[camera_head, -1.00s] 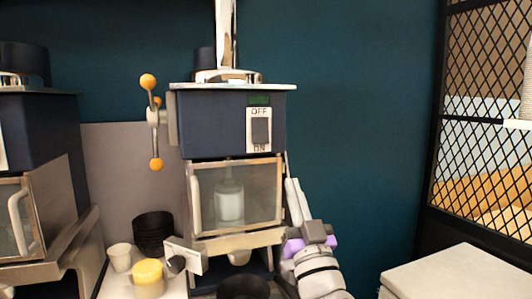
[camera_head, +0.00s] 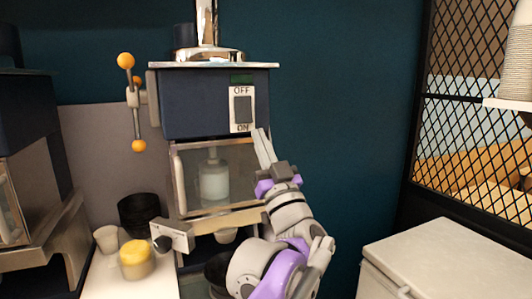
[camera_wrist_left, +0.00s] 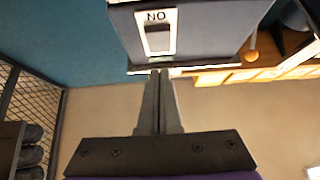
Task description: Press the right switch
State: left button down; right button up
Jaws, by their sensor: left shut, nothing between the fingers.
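The right switch (camera_head: 243,110) is a dark grey rocker on a white plate marked OFF above and ON below. It is on the front of the right dark blue machine (camera_head: 185,115). In the left wrist view the switch (camera_wrist_left: 158,38) appears upside down, just beyond the fingertips. My left gripper (camera_head: 259,134) is shut and empty, its fingers pointing up, just below and right of the switch plate. The fingers also show together in the left wrist view (camera_wrist_left: 158,76). I cannot tell whether they touch the machine. My right gripper is not in view.
Below the switch is a glass-doored compartment (camera_head: 215,180). A lever with orange knobs (camera_head: 126,60) is on the machine's left. Black bowls (camera_head: 138,212), a white cup (camera_head: 107,239) and a yellow-topped container (camera_head: 136,260) stand lower left. A white chest (camera_head: 450,262) is at right.

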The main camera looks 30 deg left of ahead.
aim_at(245, 119)
pick_arm(q)
jog(key=w+a, duration=0.1)
jog(key=w+a+r, duration=0.1)
jog(key=w+a, duration=0.1)
jog(key=a, duration=0.1)
jog(key=shift+w+a+r+p, duration=0.1)
jog(key=shift+w+r+p, duration=0.2)
jog(key=shift+r+p, duration=0.1)
jog(key=shift+w+a+f, duration=0.15)
jog(key=shift+w+a, duration=0.2)
jog(key=shift+a, duration=0.1)
jog(key=shift+w+a+f+t+y, duration=0.15)
jog(key=shift+w+a+t+y, duration=0.2)
jog(key=shift+y, duration=0.35)
jog(key=shift+f, duration=0.1)
